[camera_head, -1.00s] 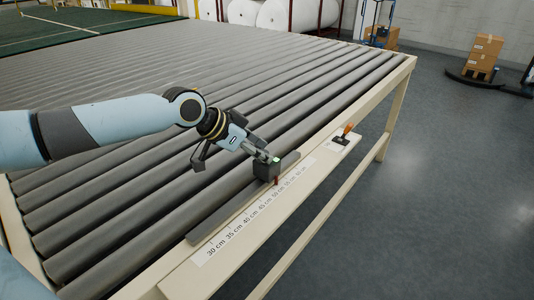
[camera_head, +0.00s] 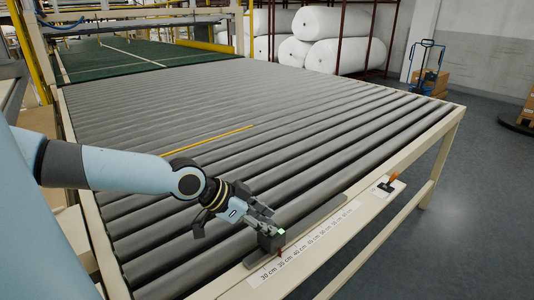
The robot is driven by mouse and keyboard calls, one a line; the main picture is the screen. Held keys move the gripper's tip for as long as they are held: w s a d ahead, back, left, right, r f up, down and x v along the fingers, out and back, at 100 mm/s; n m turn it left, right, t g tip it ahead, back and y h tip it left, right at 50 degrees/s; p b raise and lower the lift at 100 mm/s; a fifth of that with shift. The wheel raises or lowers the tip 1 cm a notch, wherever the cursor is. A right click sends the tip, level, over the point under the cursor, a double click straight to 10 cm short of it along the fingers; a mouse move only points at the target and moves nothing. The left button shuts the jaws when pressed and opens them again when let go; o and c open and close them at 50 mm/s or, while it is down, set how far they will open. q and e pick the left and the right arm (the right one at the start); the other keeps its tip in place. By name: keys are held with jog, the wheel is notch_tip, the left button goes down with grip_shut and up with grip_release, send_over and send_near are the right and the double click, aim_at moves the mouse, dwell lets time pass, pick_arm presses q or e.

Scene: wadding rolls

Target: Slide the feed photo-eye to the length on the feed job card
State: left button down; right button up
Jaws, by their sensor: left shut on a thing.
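The feed photo-eye (camera_head: 268,240) is a small dark block with a green light on top and a red pointer at its front. It sits on the grey rail (camera_head: 322,213) along the roller table's front edge. Its red pointer stands close to the 35 cm mark of the white length scale (camera_head: 313,241), which runs from 30 cm upward to the right. My left gripper (camera_head: 263,223) is shut on the photo-eye from behind and above. My right gripper is out of view. I cannot make out a feed job card here.
The roller table (camera_head: 240,100) stretches back, with a yellow strip (camera_head: 210,139) lying across it. An orange-handled item (camera_head: 390,181) sits on a white plate at the front edge, right of the rail. White rolls (camera_head: 335,54) are stacked behind.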

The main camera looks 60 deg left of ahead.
pick_arm(q)
jog(key=shift+s+d+f, duration=0.1)
jog(key=shift+s+d, duration=0.05)
jog(key=c, duration=1.1)
grip_release()
jog(key=shift+c, duration=0.2)
jog(key=shift+o, duration=0.7)
jog(key=shift+d, duration=0.1)
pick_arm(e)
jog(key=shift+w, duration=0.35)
